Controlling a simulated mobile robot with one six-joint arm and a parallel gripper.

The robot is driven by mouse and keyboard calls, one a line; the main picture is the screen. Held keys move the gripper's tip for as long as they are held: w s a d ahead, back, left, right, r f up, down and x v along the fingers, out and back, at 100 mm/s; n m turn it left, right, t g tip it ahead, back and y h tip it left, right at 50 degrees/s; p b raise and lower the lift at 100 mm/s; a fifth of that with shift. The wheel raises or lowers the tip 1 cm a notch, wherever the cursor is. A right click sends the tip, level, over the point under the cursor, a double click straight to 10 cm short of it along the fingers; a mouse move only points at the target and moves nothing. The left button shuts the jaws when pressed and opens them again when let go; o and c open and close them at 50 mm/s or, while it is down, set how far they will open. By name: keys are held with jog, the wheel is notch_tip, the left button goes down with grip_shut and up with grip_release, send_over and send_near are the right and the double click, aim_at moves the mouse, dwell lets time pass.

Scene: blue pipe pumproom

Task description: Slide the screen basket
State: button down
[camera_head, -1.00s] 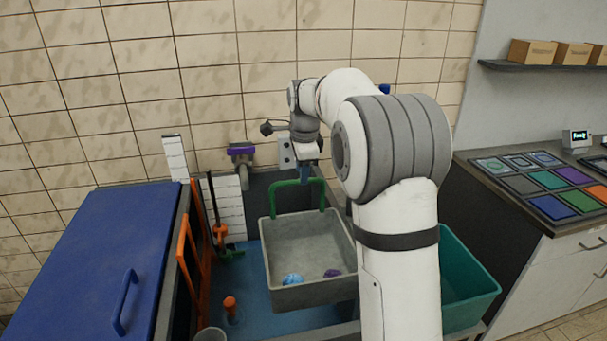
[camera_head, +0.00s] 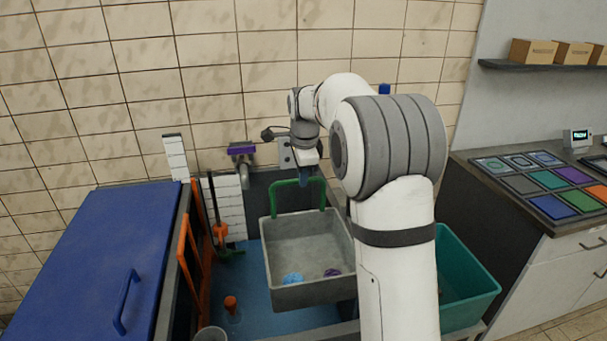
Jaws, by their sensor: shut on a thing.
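The screen basket (camera_head: 308,238) is a grey open box with a green arched handle (camera_head: 297,184) along its back edge. A blue item (camera_head: 292,278) and a purple item (camera_head: 332,272) lie on its floor near the front wall. My gripper (camera_head: 304,180) is at the top of the green handle, pointing down, and is shut on it. My arm's white link stands in front of the basket's right side and hides part of what lies beyond it.
Orange rails (camera_head: 190,262) and a blue lid (camera_head: 105,255) are at left. A teal bin (camera_head: 465,280) is at right, beside a counter with coloured tiles (camera_head: 545,181).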

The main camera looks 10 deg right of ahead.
jog(key=shift+d, duration=0.25)
jog(key=shift+a, duration=0.2)
jog(key=b, duration=1.5)
send_near(307, 240)
notch_tip(307, 240, down, 16)
jog(key=w+a, duration=0.1)
jog(key=w, duration=0.2)
jog(key=shift+s+a+f, duration=0.1)
jog(key=shift+s+f, duration=0.1)
jog(key=shift+s, duration=0.1)
jog(key=c, duration=1.6)
grip_release()
jog(key=shift+w+f, duration=0.1)
jog(key=shift+o, duration=1)
